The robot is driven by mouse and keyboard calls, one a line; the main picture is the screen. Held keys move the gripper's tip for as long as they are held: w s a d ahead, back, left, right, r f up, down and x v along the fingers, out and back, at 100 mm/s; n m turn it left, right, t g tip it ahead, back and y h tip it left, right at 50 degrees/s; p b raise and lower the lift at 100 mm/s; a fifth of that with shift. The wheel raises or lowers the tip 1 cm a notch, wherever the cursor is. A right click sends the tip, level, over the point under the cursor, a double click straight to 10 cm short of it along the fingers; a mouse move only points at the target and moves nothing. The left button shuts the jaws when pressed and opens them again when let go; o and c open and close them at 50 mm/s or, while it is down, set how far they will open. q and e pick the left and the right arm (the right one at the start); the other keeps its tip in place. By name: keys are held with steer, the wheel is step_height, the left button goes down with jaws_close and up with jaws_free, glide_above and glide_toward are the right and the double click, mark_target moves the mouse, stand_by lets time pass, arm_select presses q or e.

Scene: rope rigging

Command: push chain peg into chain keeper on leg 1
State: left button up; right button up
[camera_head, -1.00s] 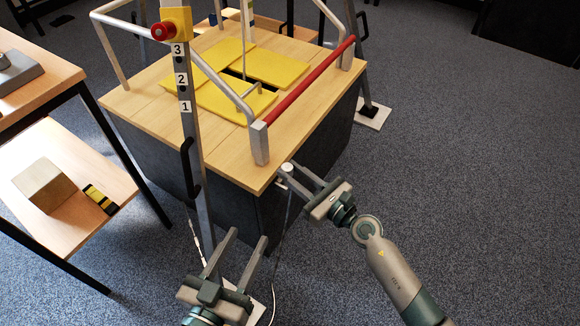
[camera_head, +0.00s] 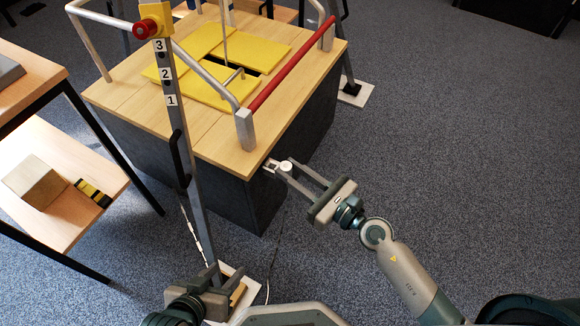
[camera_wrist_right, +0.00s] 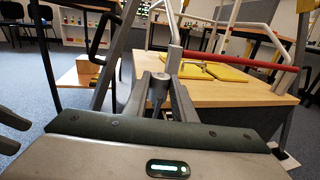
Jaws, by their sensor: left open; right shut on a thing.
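A grey metal leg (camera_head: 190,160) marked 1, 2, 3 stands at the near left corner of the wooden platform, with a black handle on it. My right gripper (camera_head: 279,167) is shut on a small peg-like piece with a pale round top (camera_head: 286,165), beside the platform's near right edge. The piece shows grey between the fingers in the right wrist view (camera_wrist_right: 159,82). I cannot make out the chain keeper. My left gripper (camera_head: 226,280) is open, low by the leg's foot and partly overlapping it in view.
The wooden platform (camera_head: 215,135) carries yellow panels (camera_head: 215,80), metal rails and a red bar (camera_head: 290,68). A shelf table (camera_head: 60,215) with a wooden block (camera_head: 35,183) stands on the left. The carpet on the right is clear.

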steer(key=shift+d+r, duration=0.1)
stand_by(0.5)
steer(key=d+r+n+g+y, duration=0.1)
steer(key=d+r, duration=0.6)
steer(key=r, duration=0.3)
steer(key=d+r+n+g+y, duration=0.1)
steer(key=d+r, duration=0.7)
steer(key=r, duration=0.2)
steer(key=shift+s+d+g, duration=0.2)
steer(key=shift+d+g, duration=0.05)
steer(key=shift+g, duration=0.05)
steer(key=shift+r, duration=0.1)
steer(key=shift+y, duration=0.3)
